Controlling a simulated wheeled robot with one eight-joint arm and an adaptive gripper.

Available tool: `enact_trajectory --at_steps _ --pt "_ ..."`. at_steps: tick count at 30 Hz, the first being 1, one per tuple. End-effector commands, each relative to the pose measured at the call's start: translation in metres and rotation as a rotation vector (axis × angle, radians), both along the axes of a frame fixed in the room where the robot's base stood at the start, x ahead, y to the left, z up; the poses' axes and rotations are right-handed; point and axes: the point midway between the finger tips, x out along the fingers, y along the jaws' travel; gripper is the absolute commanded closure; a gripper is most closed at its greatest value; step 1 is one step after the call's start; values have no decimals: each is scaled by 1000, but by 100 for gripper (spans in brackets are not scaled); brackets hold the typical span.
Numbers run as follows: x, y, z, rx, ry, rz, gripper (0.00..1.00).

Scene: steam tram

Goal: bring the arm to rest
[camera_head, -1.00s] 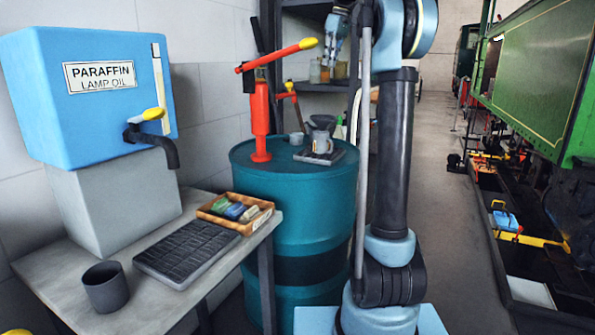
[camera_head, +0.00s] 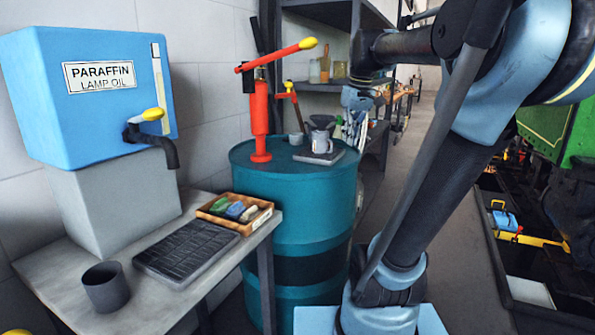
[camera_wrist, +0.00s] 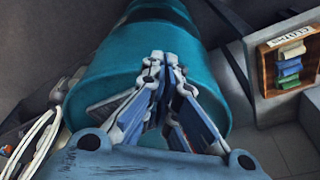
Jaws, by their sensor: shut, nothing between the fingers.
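My arm leans to the right in the head view, and its forearm reaches back left over the aisle. My gripper (camera_head: 357,100) hangs pointing down, in line with the right edge of the teal drum (camera_head: 300,222), near the small metal can (camera_head: 321,142). In the wrist view its fingertips (camera_wrist: 163,58) are together with nothing between them, and the drum (camera_wrist: 128,65) fills the picture behind them. The gripper looks clear of the drum, but the exact gap cannot be told.
A red hand pump (camera_head: 260,120) stands on the drum, beside a dark tray (camera_head: 342,157). A bench (camera_head: 150,312) at left holds a blue paraffin tank (camera_head: 85,125), a cup (camera_head: 105,288) and a box of cloths (camera_head: 262,222). Shelves (camera_head: 318,88) stand behind. A green tram (camera_head: 545,122) is at right.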

Motion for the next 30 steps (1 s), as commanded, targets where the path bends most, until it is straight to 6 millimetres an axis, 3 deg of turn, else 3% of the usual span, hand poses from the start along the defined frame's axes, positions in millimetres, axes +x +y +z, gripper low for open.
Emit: enact_trajectory --at_steps 9,18,24,30 --pt "-89 -12 -114 -12 -4 -157 100" --pt "-161 -22 -224 -20 -9 -295 100" --pt "-184 -26 -262 -23 -13 -344 100" --pt "-188 -26 -268 -23 -14 -352 100"
